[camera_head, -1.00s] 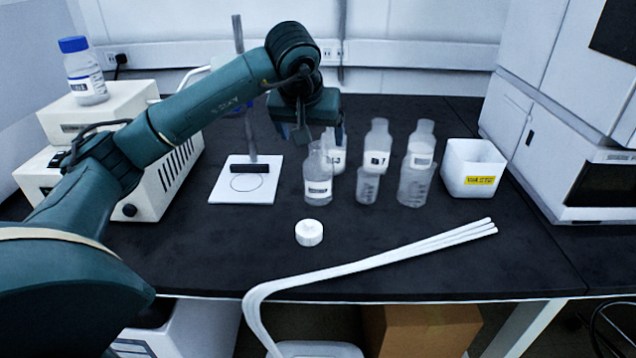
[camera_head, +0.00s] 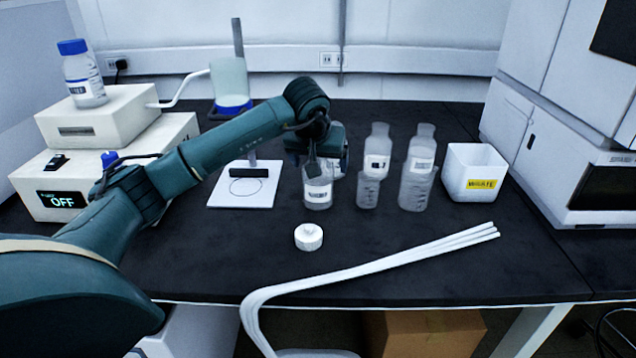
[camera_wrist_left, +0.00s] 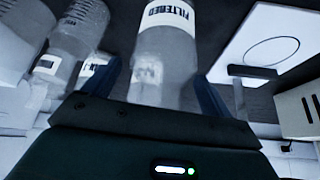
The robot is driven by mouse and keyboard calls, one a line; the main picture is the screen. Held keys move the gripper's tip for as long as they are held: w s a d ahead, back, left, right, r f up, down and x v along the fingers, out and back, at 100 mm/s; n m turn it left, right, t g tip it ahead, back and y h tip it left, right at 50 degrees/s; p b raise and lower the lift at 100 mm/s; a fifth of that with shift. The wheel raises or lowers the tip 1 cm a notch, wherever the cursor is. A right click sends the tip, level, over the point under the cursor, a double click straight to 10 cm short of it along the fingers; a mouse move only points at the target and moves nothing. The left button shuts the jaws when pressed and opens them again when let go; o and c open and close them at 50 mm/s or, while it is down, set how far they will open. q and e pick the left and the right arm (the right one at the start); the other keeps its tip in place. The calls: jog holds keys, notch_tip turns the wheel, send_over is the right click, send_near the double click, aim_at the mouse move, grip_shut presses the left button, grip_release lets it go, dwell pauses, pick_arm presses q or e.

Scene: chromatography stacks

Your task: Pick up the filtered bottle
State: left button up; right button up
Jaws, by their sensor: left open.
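The filtered bottle (camera_wrist_left: 166,50) is clear, with a white label reading FILTERED, and shows in the left wrist view between the open fingers of my left gripper (camera_wrist_left: 158,85). In the head view the bottle (camera_head: 318,193) stands on the black bench, its upper part hidden by my left gripper (camera_head: 316,165). The gripper is lowered around the bottle's upper part, with its fingers apart. I cannot tell whether either finger touches it. My right gripper is not in view.
Several other bottles and beakers (camera_head: 417,180) stand to the right, beside a white waste bin (camera_head: 474,172). A white cap (camera_head: 308,237) lies in front. A white stand plate (camera_head: 243,191) with a post is to the left. White tubes (camera_head: 400,258) cross the front edge.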

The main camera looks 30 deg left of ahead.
pick_arm(q)
jog(key=shift+c, duration=0.4)
jog(key=shift+r, duration=0.1)
jog(key=c, duration=1.1)
jog(key=shift+o, duration=0.2)
